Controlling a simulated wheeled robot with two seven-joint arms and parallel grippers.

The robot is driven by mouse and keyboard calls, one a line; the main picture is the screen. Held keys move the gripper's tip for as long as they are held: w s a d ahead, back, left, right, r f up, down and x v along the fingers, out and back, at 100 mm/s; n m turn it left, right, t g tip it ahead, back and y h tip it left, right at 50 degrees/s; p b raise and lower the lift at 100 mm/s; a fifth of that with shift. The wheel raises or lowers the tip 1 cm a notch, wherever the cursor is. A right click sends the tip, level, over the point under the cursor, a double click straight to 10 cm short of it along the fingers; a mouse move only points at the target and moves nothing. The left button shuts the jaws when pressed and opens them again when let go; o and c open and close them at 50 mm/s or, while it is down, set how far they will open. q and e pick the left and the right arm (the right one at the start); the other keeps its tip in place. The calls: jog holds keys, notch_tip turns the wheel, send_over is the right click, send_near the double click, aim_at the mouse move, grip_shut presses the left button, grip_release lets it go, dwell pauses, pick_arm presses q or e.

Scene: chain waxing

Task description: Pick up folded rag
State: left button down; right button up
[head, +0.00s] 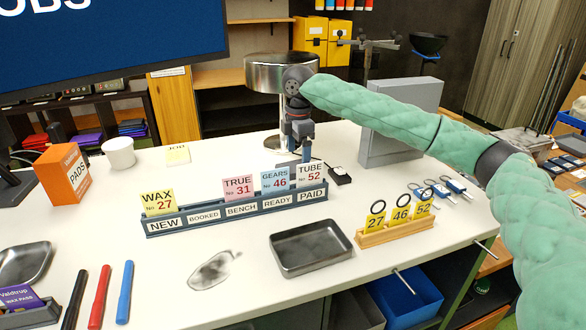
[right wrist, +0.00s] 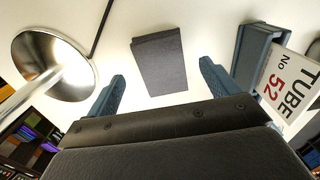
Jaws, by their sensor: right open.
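The folded rag (right wrist: 160,62) is a dark grey, flat, roughly rectangular bundle on the white table. In the right wrist view it lies ahead of my right gripper (right wrist: 160,82), between the lines of its two blue fingers. The fingers are apart with nothing between them, and the rag looks clear of both. In the head view my right gripper (head: 302,152) points down behind the ticket rail, near the TUBE card. There the rag is mostly hidden behind the cards and gripper. My left gripper is not in view.
The ticket rail (head: 240,211) with upright cards stands just in front of my right gripper; its TUBE card (right wrist: 288,82) is close on the right in the wrist view. A shiny round-topped lamp (head: 268,72) stands behind. A metal tray (head: 311,268) and key-tag stand (head: 397,233) are nearer.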

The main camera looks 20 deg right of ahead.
aim_at(298, 161)
jog(key=shift+f+p, duration=0.4)
jog(key=shift+f, duration=1.3)
jog(key=c, duration=1.1)
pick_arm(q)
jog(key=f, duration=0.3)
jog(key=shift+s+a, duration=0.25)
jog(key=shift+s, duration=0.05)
pick_arm(e)
jog(key=shift+o, duration=0.2)
